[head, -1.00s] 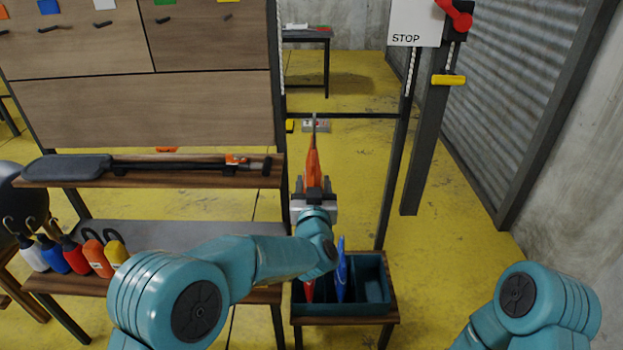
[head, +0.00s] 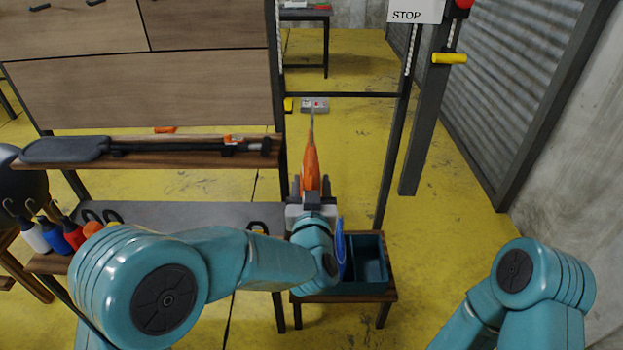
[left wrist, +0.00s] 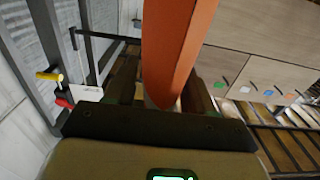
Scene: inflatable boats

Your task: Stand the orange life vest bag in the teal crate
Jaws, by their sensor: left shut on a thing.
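My left gripper (head: 311,192) is shut on the orange life vest bag (head: 311,165), which stands narrow edge toward me above the gripper. The bag also fills the top middle of the left wrist view (left wrist: 175,45). The teal crate (head: 374,264) sits on a small wooden stand, below and just right of the gripper. My left forearm hides the crate's left part. A blue bag (head: 340,250) stands upright in the crate beside an empty-looking right compartment. My right gripper is out of view; only part of that arm shows at the lower right.
A wooden shelf with a paddle (head: 185,148) is left of the gripper. Coloured bottles (head: 55,237) stand on the lower shelf at left. A dark post (head: 387,165) rises behind the crate, with a STOP sign (head: 413,11) above. Yellow floor right of the crate is clear.

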